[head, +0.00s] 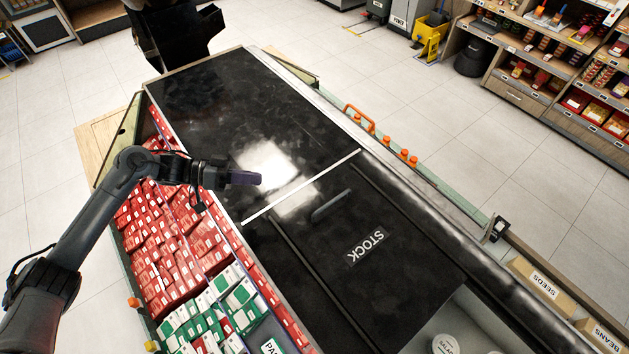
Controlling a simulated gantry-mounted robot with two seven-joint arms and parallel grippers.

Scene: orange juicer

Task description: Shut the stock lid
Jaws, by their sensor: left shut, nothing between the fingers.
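The stock lid (408,277) is a black panel with the word STOCK in white and a dark bar handle (331,206) near its upper left end. A pale metal strip (302,186) runs across at that end, between it and the long black counter top (222,105). Past the lid's lower right end, part of a light compartment (468,318) shows. My left gripper (256,179) is shut and empty above the black top, up and left of the handle and apart from it. My right gripper is not in view.
Trays of red packets (165,245) and green and white packets (205,322) line the left side. Orange-topped items (383,139) stand along the right edge. Boxes marked SEEDS (543,284) and BEANS (603,337) sit at lower right. The black top is clear.

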